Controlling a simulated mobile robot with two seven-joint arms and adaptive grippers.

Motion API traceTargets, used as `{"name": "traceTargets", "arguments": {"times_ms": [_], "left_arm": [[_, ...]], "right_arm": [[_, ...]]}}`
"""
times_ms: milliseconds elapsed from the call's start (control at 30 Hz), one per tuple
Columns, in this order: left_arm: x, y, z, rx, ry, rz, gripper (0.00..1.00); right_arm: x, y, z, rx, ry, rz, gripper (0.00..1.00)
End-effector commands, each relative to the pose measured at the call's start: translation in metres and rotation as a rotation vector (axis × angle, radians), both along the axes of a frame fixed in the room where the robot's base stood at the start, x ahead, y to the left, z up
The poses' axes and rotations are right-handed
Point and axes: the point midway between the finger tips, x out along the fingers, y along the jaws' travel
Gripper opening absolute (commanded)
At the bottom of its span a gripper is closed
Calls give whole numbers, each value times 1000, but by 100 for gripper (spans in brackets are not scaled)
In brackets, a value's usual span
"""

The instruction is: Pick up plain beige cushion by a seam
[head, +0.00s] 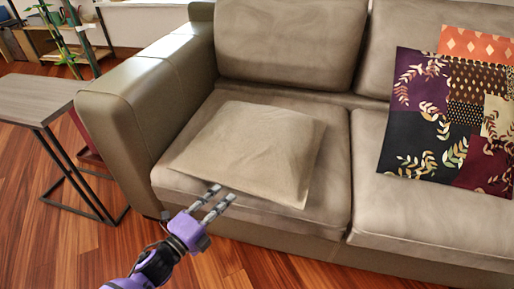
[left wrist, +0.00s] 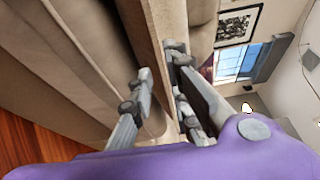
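The plain beige cushion (head: 250,145) lies flat on the left seat of the sofa, its front edge near the seat's front. My left gripper (head: 222,191) is at that front edge, reaching in from the floor side with its two fingers apart. In the left wrist view the open fingers (left wrist: 160,62) stand on either side of a narrow beige strip, which looks like the cushion's edge (left wrist: 148,45). I cannot tell whether either finger touches it. My right gripper is not in view.
The grey-beige sofa (head: 385,225) has a broad left armrest (head: 135,105). A patterned patchwork cushion (head: 448,115) leans on the right seat. A small side table (head: 35,98) stands left of the sofa. The wooden floor (head: 60,240) in front is clear.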

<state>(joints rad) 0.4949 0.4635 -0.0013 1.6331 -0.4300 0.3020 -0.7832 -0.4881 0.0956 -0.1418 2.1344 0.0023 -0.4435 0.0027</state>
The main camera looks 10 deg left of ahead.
Motion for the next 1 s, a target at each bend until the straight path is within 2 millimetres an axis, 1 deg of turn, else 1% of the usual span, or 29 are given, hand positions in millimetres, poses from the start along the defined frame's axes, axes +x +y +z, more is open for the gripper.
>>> {"name": "traceTargets", "arguments": {"times_ms": [200, 300, 367, 633, 700, 767, 1000], "left_arm": [[29, -13, 1, -1, 0, -1, 16], [41, -18, 1, -1, 3, 0, 16], [45, -20, 1, -1, 3, 0, 16], [47, -20, 2, -2, 3, 1, 16], [47, -20, 2, -2, 3, 1, 7], [47, -20, 2, -2, 3, 1, 0], [46, -20, 2, -2, 4, 1, 0]], "right_arm": [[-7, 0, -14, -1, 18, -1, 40], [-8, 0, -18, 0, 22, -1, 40], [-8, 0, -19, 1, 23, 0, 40], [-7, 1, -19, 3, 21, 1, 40], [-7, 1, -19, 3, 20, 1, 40], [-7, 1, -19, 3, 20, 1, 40], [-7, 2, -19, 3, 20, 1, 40]]}}
